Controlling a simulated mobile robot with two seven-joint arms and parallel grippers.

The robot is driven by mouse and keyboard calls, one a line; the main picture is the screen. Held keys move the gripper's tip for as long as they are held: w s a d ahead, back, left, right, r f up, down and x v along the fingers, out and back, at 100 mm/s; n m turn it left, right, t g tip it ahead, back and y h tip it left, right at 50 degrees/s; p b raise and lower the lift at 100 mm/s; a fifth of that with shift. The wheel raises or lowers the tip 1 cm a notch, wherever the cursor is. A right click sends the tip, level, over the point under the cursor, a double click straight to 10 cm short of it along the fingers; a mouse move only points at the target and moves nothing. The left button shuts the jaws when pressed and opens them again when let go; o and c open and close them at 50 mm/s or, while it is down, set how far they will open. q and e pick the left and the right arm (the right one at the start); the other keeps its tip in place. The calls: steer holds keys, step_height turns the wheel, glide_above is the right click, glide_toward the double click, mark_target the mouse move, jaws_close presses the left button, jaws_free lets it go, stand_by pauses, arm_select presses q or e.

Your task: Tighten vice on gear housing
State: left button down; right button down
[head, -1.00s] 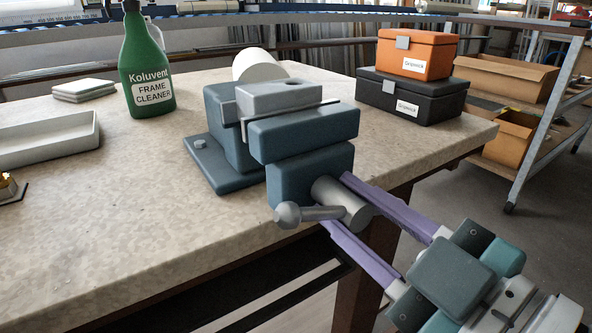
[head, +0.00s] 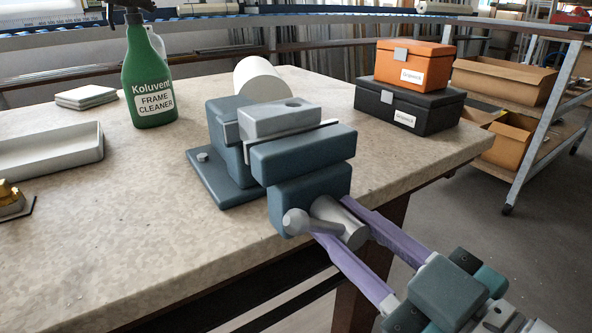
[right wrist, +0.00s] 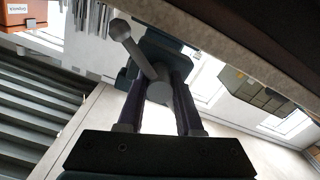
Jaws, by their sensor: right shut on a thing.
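The blue-grey vice (head: 302,155) is fixed at the table's front edge. A light grey block with a hole in its top, which looks like the gear housing (head: 280,120), sits between its jaws. I cannot tell how tightly they press on it. My right gripper (head: 333,219) has its purple fingers on either side of the round screw head. The vice handle (head: 312,224), a grey bar with a knob, points left from it. In the right wrist view the handle (right wrist: 138,50) runs up-left from the screw head (right wrist: 159,91), between the fingers. My left gripper is not in view.
A green spray bottle (head: 147,75), a grey tray (head: 60,152) and white tiles (head: 86,96) stand left. A white cylinder (head: 262,80) is behind the vice. An orange case (head: 415,63) on a black case (head: 409,105) stands right.

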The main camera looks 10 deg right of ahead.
steer(key=shift+m, duration=1.1)
steer(key=c, duration=0.6)
jaws_free()
steer(key=shift+s, duration=0.1)
steer(key=p+v, duration=0.1)
steer(key=v, duration=0.8)
steer(key=shift+s+d, duration=0.15)
steer(key=shift+s, duration=0.2)
